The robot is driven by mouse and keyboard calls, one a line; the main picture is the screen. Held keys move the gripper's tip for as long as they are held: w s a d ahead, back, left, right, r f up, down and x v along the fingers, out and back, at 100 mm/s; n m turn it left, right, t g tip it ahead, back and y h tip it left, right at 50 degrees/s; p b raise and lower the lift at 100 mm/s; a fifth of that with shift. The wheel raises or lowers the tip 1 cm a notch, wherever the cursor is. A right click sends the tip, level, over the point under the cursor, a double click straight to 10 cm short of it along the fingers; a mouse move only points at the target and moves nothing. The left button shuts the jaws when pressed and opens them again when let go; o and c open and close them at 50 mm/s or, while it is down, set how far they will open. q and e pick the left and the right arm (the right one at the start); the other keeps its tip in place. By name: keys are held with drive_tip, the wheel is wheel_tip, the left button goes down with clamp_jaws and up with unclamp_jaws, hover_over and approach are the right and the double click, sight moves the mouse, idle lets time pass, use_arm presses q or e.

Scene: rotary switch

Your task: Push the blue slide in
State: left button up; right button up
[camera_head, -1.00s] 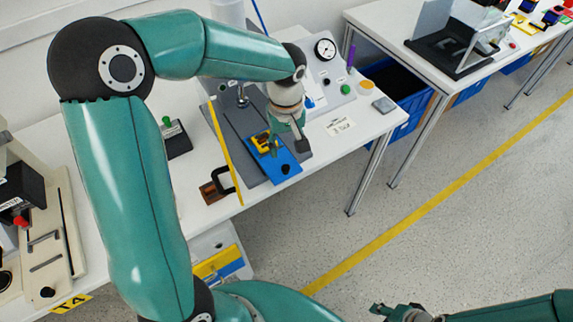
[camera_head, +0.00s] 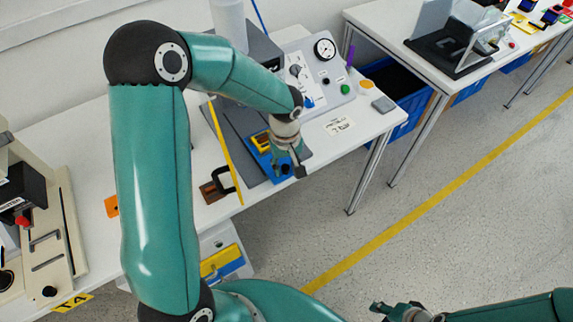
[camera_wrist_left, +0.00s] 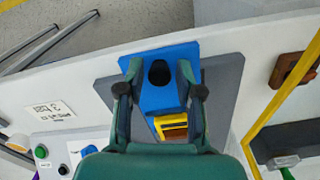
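The blue slide (camera_head: 264,162) sticks out toward the front edge of a dark grey base plate (camera_head: 236,126) on the table. In the left wrist view the blue slide (camera_wrist_left: 158,98) carries a black round knob (camera_wrist_left: 159,72) near its outer end and a yellow piece (camera_wrist_left: 172,126) at its inner end. My left gripper (camera_head: 288,166) is over the slide's outer part. In the wrist view its two fingers (camera_wrist_left: 160,90) are spread, one on each side of the slide and knob, with nothing clamped between them.
A grey panel with a gauge (camera_head: 325,48) stands behind right. The floor in front of the table is clear.

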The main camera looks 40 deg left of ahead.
use_arm(q)
clamp_jaws()
drive_tip(key=w+a, duration=0.1)
drive_tip(key=a, duration=0.1)
drive_tip(key=w+a, duration=0.1)
drive_tip(key=a, duration=0.2)
drive_tip(key=w+a, duration=0.1)
drive_tip(key=a, duration=0.2)
drive_tip(key=shift+w, duration=0.2)
drive_tip(key=shift+o, duration=2)
unclamp_jaws()
drive_tip(key=shift+r, duration=0.1)
